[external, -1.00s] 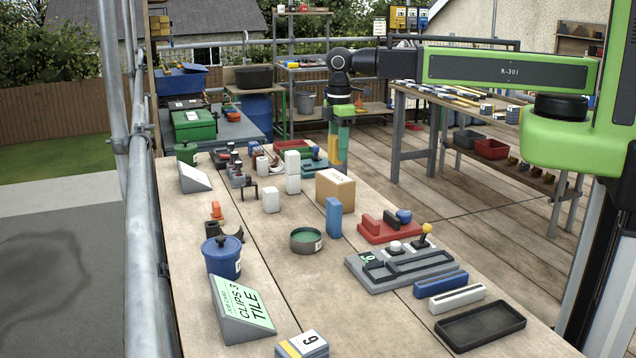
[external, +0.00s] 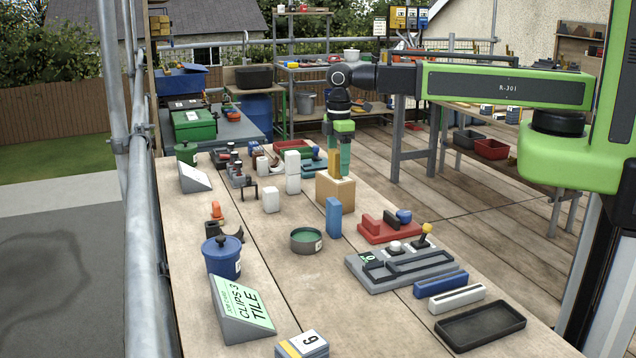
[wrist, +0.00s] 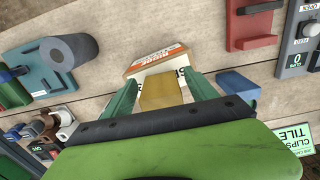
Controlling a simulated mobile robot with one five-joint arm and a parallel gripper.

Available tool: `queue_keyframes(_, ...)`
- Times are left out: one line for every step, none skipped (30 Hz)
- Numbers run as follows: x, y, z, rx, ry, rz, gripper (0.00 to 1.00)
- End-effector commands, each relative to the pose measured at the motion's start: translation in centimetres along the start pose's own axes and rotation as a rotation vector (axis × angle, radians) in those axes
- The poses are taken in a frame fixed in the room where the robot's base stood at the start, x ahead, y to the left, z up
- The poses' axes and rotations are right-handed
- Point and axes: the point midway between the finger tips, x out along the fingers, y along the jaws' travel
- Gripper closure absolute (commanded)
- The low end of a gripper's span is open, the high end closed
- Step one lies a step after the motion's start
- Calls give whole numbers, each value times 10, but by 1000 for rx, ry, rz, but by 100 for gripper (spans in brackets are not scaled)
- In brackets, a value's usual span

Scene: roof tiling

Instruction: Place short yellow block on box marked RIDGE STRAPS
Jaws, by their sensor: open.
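The short yellow block (external: 334,163) stands upright at the top of the cardboard box (external: 336,196). Its lower end appears to rest on the box top. My gripper (external: 340,160) is open above the box, with its teal fingers on either side of the block. In the wrist view, the yellow block (wrist: 161,92) lies between the fingers of my gripper (wrist: 160,95). The box (wrist: 148,62) shows behind it with a printed label, partly covered by the block and fingers. The block's underside is hidden.
A tall blue block (external: 333,217) stands just in front of the box.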

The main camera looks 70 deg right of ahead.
Motion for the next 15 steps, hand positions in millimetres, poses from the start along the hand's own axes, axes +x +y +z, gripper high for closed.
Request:
queue_keyframes(0, 0, 0, 0, 0, 0, 33)
queue_keyframes(0, 0, 0, 0, 0, 0, 33)
queue_keyframes(0, 0, 0, 0, 0, 0, 33)
queue_keyframes(-1, 0, 0, 0, 0, 0, 33)
queue_keyframes(-2, 0, 0, 0, 0, 0, 33)
queue_keyframes(-4, 0, 0, 0, 0, 0, 33)
queue_keyframes(-6, 0, 0, 0, 0, 0, 33)
queue_keyframes(-9, 0, 0, 0, 0, 0, 33)
queue_keyframes(-14, 0, 0, 0, 0, 0, 33)
queue_keyframes(-18, 0, 0, 0, 0, 0, 33)
queue_keyframes(-23, 0, 0, 0, 0, 0, 33)
queue_keyframes(-30, 0, 0, 0, 0, 0, 33)
queue_keyframes(-36, 0, 0, 0, 0, 0, 33)
queue_keyframes(-42, 0, 0, 0, 0, 0, 33)
queue_keyframes(-51, 0, 0, 0, 0, 0, 33)
